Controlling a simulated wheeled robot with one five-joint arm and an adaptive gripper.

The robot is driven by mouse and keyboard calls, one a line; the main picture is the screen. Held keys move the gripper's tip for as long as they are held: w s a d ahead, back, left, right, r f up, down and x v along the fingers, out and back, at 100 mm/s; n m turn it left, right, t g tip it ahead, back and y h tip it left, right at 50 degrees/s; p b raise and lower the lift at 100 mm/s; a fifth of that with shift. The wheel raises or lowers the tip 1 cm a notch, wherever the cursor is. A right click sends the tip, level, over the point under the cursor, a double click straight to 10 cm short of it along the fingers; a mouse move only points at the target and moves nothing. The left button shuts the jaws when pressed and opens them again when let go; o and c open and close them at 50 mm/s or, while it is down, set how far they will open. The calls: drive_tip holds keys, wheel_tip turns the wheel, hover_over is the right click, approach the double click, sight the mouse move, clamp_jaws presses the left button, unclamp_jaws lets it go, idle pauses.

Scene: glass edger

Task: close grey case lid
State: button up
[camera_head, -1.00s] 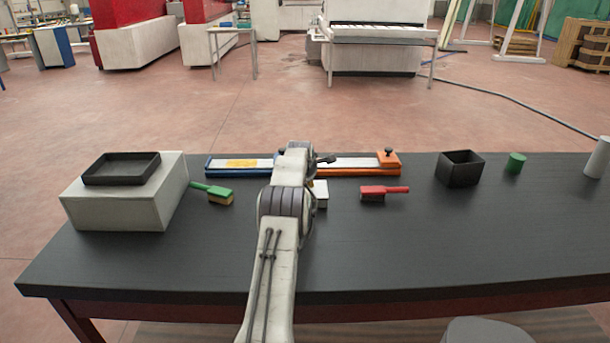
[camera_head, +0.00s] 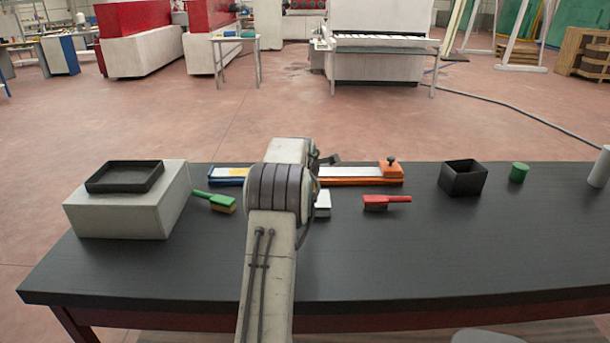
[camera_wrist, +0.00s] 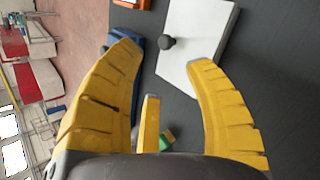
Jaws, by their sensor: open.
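A light grey flat panel with a dark round knob (camera_wrist: 168,42), most likely the case lid (camera_wrist: 203,40), lies beneath my gripper in the wrist view. In the head view a small pale part (camera_head: 322,203) shows beside my arm, which hides the rest. I cannot tell how far the lid is open or where the case body is. My gripper (camera_wrist: 164,55) is open, with its yellow fingers spread on either side of the knob in the picture. Nothing is held, and contact cannot be told. In the head view my arm hides the fingers.
A grey box (camera_head: 118,218) with a black tray (camera_head: 125,177) on top stands left. A green brush (camera_head: 222,203), an orange-ended tool (camera_head: 360,181), a red brush (camera_head: 385,202), a black bin (camera_head: 462,178) and a green cylinder (camera_head: 519,172) also stand or lie on the table. The right front is clear.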

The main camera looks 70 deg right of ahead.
drive_tip(key=shift+v, duration=1.2)
